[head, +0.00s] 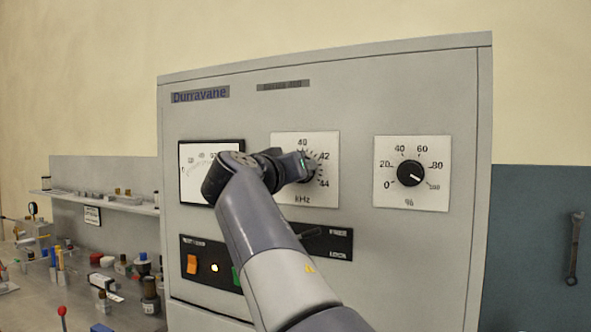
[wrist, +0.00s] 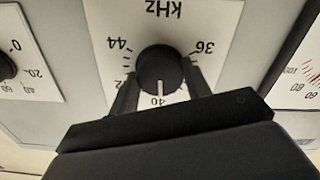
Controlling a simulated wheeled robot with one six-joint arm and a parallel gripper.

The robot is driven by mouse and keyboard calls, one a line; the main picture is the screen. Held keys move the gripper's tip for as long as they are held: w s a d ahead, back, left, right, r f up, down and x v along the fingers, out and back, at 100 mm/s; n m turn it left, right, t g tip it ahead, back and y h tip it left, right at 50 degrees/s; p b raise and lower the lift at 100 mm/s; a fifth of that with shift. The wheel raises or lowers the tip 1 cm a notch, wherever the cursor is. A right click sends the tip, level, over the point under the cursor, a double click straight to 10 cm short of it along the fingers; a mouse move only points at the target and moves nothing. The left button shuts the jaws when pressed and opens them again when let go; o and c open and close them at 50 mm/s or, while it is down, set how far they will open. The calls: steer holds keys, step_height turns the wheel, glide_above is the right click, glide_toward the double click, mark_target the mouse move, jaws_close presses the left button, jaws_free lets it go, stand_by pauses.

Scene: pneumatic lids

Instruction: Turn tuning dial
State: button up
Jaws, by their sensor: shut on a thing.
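The tuning dial is a black round knob on a white plate (head: 320,192) marked kHz, in the middle of the grey cabinet front. My gripper (head: 305,168) is at the knob and covers most of it in the head view. In the wrist view the knob (wrist: 161,71) sits between the two dark fingers of my gripper (wrist: 160,88), which are shut on its sides. The wrist view is upside down to the plate's print. The knob's white line points at or very near 40. Numbers 36, 42 and 44 also show.
A % dial (head: 410,173) is to the right on the cabinet (head: 459,240). A needle meter (head: 194,187) is to the left, partly behind my arm. Below are an orange switch (head: 192,264), a lit lamp and a black lever panel. A cluttered bench stands at left.

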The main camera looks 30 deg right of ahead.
steer(key=shift+n, duration=0.8)
steer(key=o, duration=1)
steer(key=b+v, duration=0.2)
steer(key=v, duration=0.8)
steer(key=shift+s+a+b, duration=0.25)
steer(key=shift+a+b, duration=0.05)
steer(key=shift+b, duration=0.05)
